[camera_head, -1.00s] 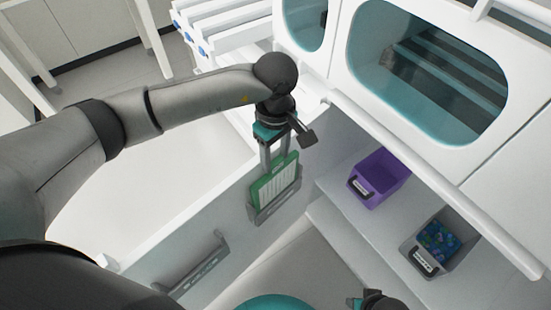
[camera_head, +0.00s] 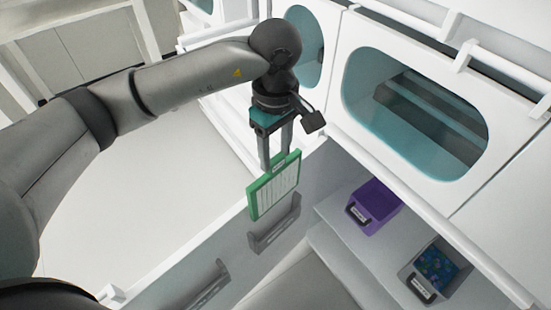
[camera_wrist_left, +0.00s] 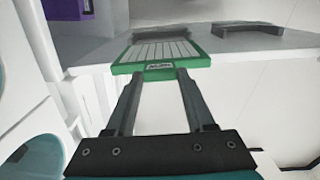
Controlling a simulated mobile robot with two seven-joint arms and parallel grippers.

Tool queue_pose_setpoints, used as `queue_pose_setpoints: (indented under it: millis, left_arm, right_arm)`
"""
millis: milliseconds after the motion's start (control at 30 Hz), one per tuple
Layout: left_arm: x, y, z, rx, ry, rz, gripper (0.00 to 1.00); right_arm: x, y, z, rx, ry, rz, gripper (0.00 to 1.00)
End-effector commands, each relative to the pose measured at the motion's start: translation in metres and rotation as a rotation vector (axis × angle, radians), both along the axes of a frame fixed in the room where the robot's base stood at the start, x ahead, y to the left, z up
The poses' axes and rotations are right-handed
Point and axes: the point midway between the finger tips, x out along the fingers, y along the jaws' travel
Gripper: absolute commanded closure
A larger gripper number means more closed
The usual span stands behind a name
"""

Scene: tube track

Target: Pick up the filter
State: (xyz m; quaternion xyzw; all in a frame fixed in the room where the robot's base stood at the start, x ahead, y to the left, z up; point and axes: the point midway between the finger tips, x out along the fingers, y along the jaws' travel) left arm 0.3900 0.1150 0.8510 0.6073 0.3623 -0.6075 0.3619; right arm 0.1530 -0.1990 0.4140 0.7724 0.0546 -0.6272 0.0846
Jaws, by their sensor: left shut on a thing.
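The filter (camera_head: 273,188) is a flat green frame with a white pleated face and a small label on its top edge. My left gripper (camera_head: 280,160) is shut on its top edge and holds it up, just above a grey wall holder (camera_head: 275,226). In the left wrist view the filter (camera_wrist_left: 162,55) sits at the fingertips of my left gripper (camera_wrist_left: 160,78), with its label between them. My right gripper is not in view.
A second grey holder (camera_head: 206,288) on the wall panel is empty. A purple bin (camera_head: 375,204) and a grey bin (camera_head: 436,268) with blue-green pieces stand on a shelf at right. White cabinets with windows (camera_head: 420,110) rise behind.

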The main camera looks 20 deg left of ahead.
Motion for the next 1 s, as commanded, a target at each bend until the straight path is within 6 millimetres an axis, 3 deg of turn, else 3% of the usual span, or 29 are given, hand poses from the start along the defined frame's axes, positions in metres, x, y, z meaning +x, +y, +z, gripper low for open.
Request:
queue_pose_setpoints:
  millis: [600,800,1000]
  left_arm:
    - [0.001,0.000,0.090,-0.001,-0.004,-0.001,1.00]
    - [0.001,0.000,0.107,-0.001,-0.003,0.000,1.00]
    - [0.000,0.000,0.111,0.000,-0.001,0.000,1.00]
  right_arm:
    - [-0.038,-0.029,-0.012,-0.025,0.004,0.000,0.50]
    - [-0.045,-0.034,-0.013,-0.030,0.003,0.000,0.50]
    - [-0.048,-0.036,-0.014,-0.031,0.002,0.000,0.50]
